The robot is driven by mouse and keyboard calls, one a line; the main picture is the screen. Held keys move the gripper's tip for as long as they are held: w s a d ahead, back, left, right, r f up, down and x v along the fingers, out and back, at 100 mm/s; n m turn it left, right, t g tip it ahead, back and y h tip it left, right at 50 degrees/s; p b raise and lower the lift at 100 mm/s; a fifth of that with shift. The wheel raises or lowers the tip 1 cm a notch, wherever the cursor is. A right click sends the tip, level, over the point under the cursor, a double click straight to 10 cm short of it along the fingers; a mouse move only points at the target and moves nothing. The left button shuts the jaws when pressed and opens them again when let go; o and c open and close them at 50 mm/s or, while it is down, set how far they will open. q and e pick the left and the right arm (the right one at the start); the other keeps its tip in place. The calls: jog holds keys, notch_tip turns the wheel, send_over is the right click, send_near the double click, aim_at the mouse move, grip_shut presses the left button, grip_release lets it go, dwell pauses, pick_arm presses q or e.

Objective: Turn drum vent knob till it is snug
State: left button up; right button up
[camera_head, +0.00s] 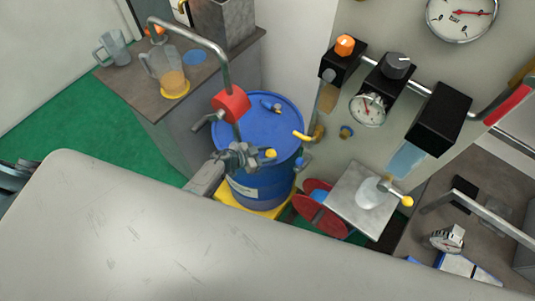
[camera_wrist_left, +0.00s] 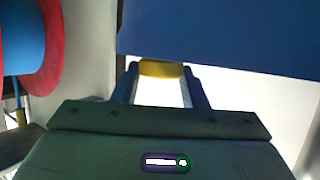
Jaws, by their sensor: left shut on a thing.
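The blue drum (camera_head: 262,118) stands upright in the middle of the head view. In the left wrist view the yellow knob (camera_wrist_left: 160,69) sits between the two fingertips, against the blue drum (camera_wrist_left: 225,35). My left gripper is shut on this knob. The fingers hide part of it, and its thread cannot be seen. My right gripper is not in view.
A grey pipe with a red block (camera_head: 231,103) rises beside the drum's left edge. A yellow-handled tap (camera_head: 310,135) is close on the right. A red reel (camera_head: 318,208) and a metal plate (camera_head: 360,200) stand lower right. A bench (camera_head: 130,75) with jugs is behind.

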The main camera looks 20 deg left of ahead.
pick_arm(q)
jog(key=shift+m+g+h, duration=0.3)
jog(key=shift+m+g, duration=0.3)
jog(key=shift+g, duration=0.1)
jog(key=o, duration=1)
jog(key=shift+w, duration=0.1)
jog(key=shift+c, duration=0.2)
jog(key=v, duration=1)
jog(key=shift+s+a+b, duration=0.25)
jog(key=shift+a+b, duration=0.1)
jog(key=shift+b, duration=0.05)
